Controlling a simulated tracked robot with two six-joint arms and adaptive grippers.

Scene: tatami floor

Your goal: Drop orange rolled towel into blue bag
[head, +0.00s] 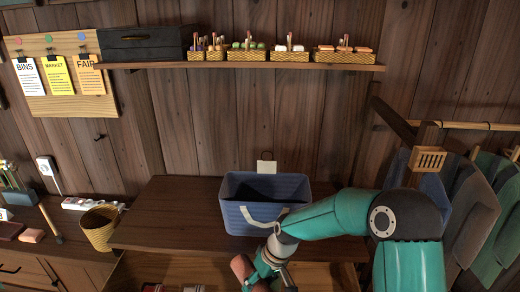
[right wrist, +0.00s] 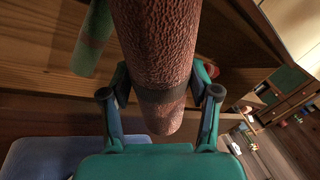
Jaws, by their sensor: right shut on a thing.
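The blue bag (head: 238,222) stands upright and open on the brown table, with a pale strap hanging over its front. My right gripper (right wrist: 162,80) is shut on a rust-orange rolled towel (right wrist: 156,40) with a dark band, one finger on each side of it. In the head view, the towel (head: 242,268) is low in front of the bag, outside it and below its rim. My right forearm and wrist pass in front of the bag's right side. My left gripper is not in view.
The brown table (head: 160,225) has clear room left of the bag. A shelf below holds other rolls, including a green one (right wrist: 92,42). A wicker bin (head: 99,228) stands left of the table. Clothes (head: 465,205) hang on the right. A wall shelf (head: 240,67) holds small baskets.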

